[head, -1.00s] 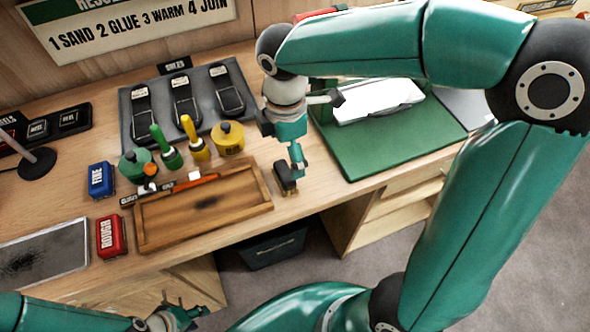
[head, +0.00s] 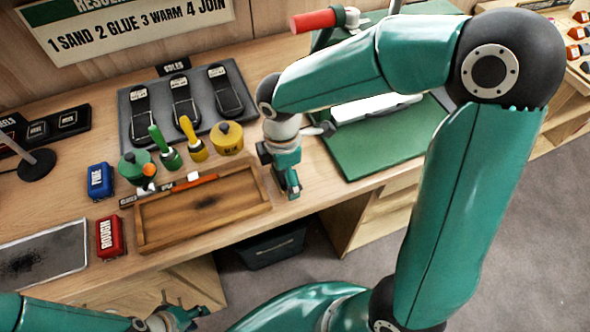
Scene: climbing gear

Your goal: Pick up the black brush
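I cannot make out a black brush clearly. My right gripper (head: 288,184) points down at the bench's front edge, just right of the wooden tray (head: 150,240). Its fingers are seen edge-on, so their gap and anything between them are hidden.
A grey tray (head: 125,110) of black soles stands behind the pots. A green mat (head: 385,150) lies right of my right gripper. Blue (head: 100,181) and red (head: 109,237) blocks sit on the left. A dark bin (head: 270,248) is below the bench.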

